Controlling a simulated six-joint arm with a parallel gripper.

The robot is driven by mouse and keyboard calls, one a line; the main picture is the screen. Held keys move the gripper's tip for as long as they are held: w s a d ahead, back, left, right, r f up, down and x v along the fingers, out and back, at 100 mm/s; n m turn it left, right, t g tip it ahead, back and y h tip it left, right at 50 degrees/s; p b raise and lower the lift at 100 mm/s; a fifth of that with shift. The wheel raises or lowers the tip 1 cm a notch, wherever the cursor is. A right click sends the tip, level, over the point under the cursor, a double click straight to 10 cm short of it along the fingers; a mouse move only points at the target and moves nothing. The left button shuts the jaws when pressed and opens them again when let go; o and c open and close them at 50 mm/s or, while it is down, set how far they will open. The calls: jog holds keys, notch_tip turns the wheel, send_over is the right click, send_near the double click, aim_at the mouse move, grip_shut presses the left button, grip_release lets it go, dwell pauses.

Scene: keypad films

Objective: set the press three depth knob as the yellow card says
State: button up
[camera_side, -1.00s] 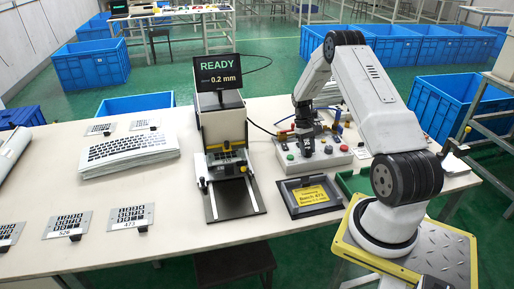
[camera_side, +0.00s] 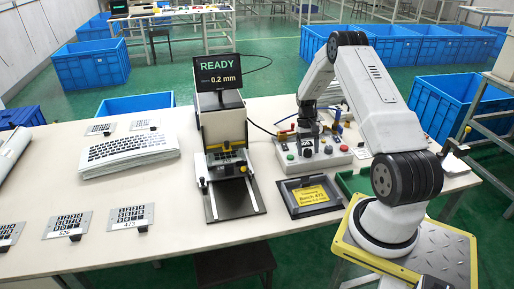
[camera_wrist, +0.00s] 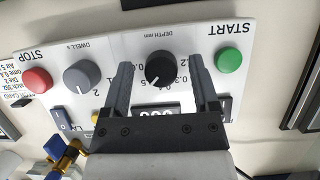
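The black depth knob (camera_wrist: 160,68), labelled DEPTH mm, sits on the light control box (camera_side: 326,157). Its pale pointer mark faces the lower left in the wrist view; the scale numbers are partly hidden by my fingers. My gripper (camera_wrist: 161,82) is open over the box, one finger on each side of the knob; contact is not clear. My gripper (camera_side: 308,145) also shows above the box in the side view. The yellow card (camera_side: 313,195) lies in a dark frame in front of the box; "Bench 473" reads, its smaller lines do not. The press display (camera_side: 219,73) says READY, 0.2 mm.
Beside the knob are a grey DWELL s knob (camera_wrist: 81,76), a red STOP button (camera_wrist: 38,80) and a green START button (camera_wrist: 228,60). Brass and blue fittings (camera_wrist: 62,158) stand behind the box. The press (camera_side: 225,140) stands left of it. Keypad plates (camera_side: 132,216) lie on the left table.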

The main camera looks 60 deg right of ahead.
jog(key=shift+w+d+r, duration=0.1)
jog(key=shift+r, duration=0.05)
jog(key=v, duration=0.7)
jog(key=shift+r, duration=0.25)
dwell(0.3)
jog(key=shift+w, duration=0.1)
jog(key=w+a+r+n+t+h, duration=0.1)
jog(key=w+a+r+n+h, duration=0.15)
jog(key=a, duration=0.75)
jog(key=w+a+r+n+t+h, duration=0.1)
jog(key=w+a+r+n, duration=0.2)
jog(key=a, duration=0.8)
jog(key=s+a+r+n+t, duration=0.1)
jog(key=s+a, duration=0.3)
jog(key=a, duration=0.4)
jog(key=s+a+r+n+t, duration=0.1)
jog(key=s+a+n+t, duration=0.1)
jog(key=s+a, duration=0.3)
jog(key=a, duration=0.4)
jog(key=shift+r+t, duration=0.4)
